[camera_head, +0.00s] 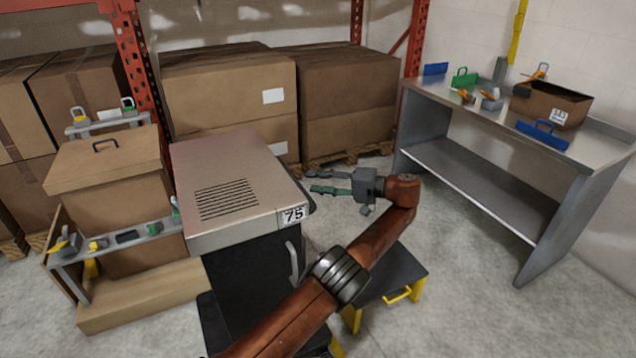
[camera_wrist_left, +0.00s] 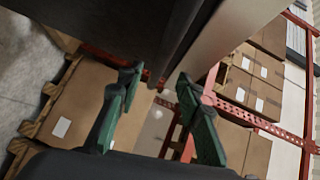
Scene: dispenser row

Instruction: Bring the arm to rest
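My left arm (camera_head: 375,245) crosses the head view from the bottom middle up to the right, in brown-orange links with a dark ringed joint. Its left gripper (camera_head: 314,181) hangs just right of the grey-topped cabinet (camera_head: 240,185) marked 75, with its fingers pointing left. In the left wrist view the two green fingers of the gripper (camera_wrist_left: 158,84) stand apart with nothing between them. The dark side of a large body fills the upper part of that view, close to the fingertips. My right gripper is not in view.
A metal workbench (camera_head: 475,165) stands at the right, with an open cardboard box (camera_head: 552,103) and several small coloured items. A low dark step stool (camera_head: 395,275) with yellow legs stands below the arm. Large cartons (camera_head: 226,92) stand behind. Bare floor lies between gripper and bench.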

